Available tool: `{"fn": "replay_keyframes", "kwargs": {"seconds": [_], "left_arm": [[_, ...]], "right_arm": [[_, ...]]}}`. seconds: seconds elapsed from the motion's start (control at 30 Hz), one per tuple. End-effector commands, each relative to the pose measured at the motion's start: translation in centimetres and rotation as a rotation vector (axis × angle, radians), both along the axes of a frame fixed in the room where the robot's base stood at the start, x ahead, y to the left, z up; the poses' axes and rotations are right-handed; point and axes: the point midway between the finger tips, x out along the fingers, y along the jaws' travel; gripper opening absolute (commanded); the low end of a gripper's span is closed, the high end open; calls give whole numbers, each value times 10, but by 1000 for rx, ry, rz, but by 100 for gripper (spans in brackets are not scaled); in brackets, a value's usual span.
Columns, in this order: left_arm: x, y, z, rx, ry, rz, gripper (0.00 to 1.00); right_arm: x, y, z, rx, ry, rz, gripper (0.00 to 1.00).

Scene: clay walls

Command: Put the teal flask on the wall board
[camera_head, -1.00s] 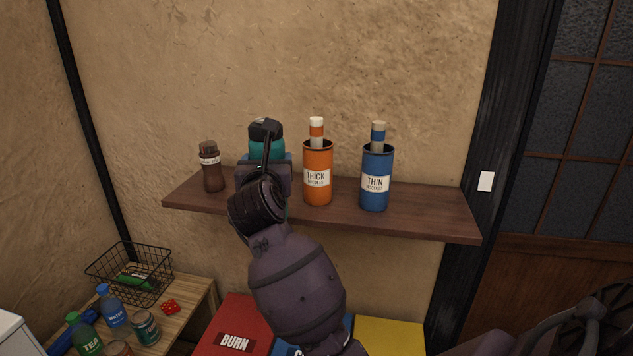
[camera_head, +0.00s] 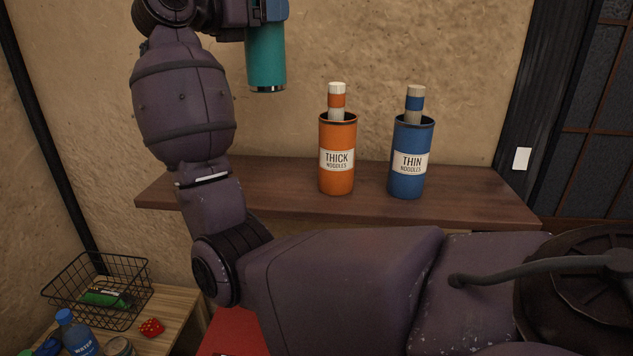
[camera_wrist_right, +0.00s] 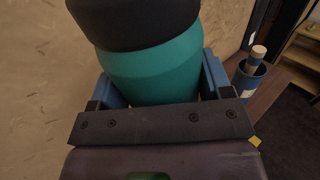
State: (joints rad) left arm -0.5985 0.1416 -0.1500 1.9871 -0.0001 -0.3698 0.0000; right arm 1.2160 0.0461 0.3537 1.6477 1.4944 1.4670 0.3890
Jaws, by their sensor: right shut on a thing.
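The teal flask (camera_head: 266,60) hangs upright above the wall board (camera_head: 287,190), in front of the clay wall, with clear air under its base. My right gripper (camera_head: 268,12) is shut on the flask; its upper part is cut off by the top edge of the head view. In the right wrist view the flask (camera_wrist_right: 155,70) shows its teal body and black cap between the blue fingers of my right gripper (camera_wrist_right: 165,85). The left gripper is not in view.
An orange thick noodles canister (camera_head: 337,160) and a blue thin noodles canister (camera_head: 409,160) stand on the board. The board is bare at its right end. My right arm hides part of its left. Below left, a wire basket (camera_head: 97,290), a water bottle (camera_head: 76,334) and a red die (camera_head: 152,327) are on a wooden table.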

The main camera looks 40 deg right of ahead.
Motion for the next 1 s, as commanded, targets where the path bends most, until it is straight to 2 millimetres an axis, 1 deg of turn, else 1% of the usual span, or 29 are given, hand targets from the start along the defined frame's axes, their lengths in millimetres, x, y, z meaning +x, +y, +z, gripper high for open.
{"fn": "replay_keyframes", "kwargs": {"seconds": [0.07, 0.17, 0.27, 0.7, 0.8, 0.9, 1.0], "left_arm": [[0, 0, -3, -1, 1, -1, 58], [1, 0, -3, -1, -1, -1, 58], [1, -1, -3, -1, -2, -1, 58], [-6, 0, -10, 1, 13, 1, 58], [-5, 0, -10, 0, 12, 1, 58], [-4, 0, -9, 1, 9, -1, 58], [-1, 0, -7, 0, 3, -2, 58]], "right_arm": [[-2, 0, 2, -2, -1, -21, 34], [-3, 0, -4, -1, 1, -32, 34], [-3, 0, -21, -1, 2, -34, 34], [-4, 0, -114, -3, 4, -32, 34], [-4, 0, -132, -3, 2, -31, 34], [-4, 0, -144, -2, 0, -30, 34], [-4, 0, -149, -2, -2, -30, 34]]}}
